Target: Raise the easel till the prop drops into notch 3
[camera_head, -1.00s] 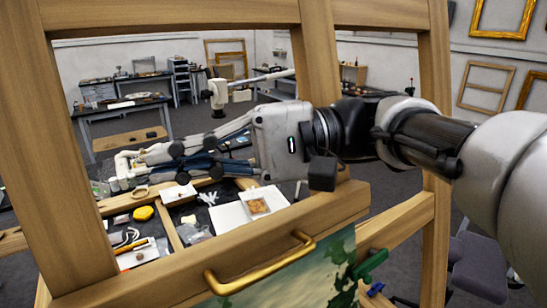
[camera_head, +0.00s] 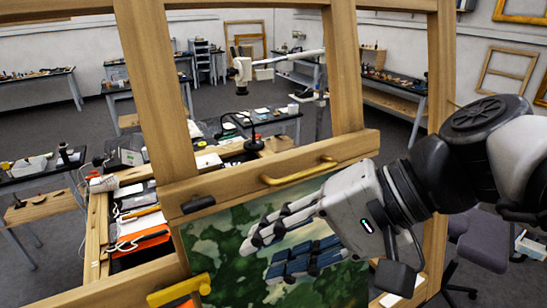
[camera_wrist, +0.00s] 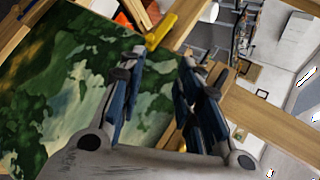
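The wooden easel (camera_head: 160,85) fills the foreground of the head view, with posts and a crossbar bearing a brass handle (camera_head: 300,172). A green landscape painting (camera_head: 225,235) sits below the crossbar; it also shows in the wrist view (camera_wrist: 60,85). My gripper (camera_head: 258,262) is in front of the painting, below the handle and apart from it. Its fingers are spread and empty, pointing left in the head view. The wrist view shows the gap between the fingertips (camera_wrist: 162,62). I cannot make out the prop or the notches.
A yellow fitting (camera_head: 180,290) is at the painting's lower left; it also shows in the wrist view (camera_wrist: 161,32). A cluttered worktable (camera_head: 97,235) stands behind the easel. A dark chair (camera_head: 482,240) is at the right. Open floor lies farther back.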

